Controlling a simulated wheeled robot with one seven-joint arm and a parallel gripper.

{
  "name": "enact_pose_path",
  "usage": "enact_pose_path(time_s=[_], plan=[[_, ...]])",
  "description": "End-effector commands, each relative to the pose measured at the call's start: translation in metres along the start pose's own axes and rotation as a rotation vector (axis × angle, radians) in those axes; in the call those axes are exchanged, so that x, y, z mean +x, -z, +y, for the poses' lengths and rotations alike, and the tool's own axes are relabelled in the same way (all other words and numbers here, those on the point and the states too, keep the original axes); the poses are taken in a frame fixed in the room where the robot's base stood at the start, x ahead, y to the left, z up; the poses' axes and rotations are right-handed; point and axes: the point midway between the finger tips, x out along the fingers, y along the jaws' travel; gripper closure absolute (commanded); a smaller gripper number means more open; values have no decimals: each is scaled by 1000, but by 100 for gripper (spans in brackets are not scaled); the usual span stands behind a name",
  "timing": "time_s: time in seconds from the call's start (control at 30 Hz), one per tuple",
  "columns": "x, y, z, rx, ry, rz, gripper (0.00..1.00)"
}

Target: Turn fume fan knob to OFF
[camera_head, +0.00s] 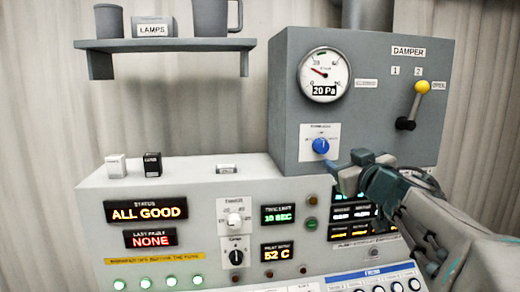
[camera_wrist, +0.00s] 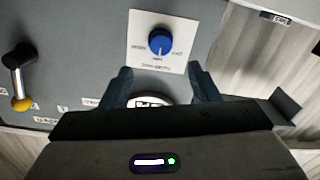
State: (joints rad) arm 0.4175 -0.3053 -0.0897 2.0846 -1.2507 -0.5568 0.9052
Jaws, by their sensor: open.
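A blue round knob (camera_head: 321,146) sits on a white label plate on the grey upper box, below the pressure gauge. The plate's small lettering is too blurred to read, and I cannot tell clearly which position the knob points to. The knob also shows in the wrist view (camera_wrist: 160,41), which is upside down, just beyond the fingertips. My gripper (camera_head: 350,166) is just right of and below the knob in the head view. In the wrist view my gripper (camera_wrist: 160,76) has its two fingers spread apart, with nothing between them and apart from the knob.
The gauge (camera_head: 324,75) reads 20 Pa. A yellow-tipped damper lever (camera_head: 413,104) stands on the box's right. The lower console carries a white knob (camera_head: 235,219), a black knob (camera_head: 236,257) and several lit displays. A shelf (camera_head: 165,45) holds mugs at upper left.

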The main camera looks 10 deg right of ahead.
Motion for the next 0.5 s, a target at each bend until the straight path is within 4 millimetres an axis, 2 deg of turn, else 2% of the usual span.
enact_pose_path(time_s=[0.3, 0.5], plan=[[60, -1, -2, 1, 3, 0, 45], [84, 0, -2, 1, 4, 1, 45]])
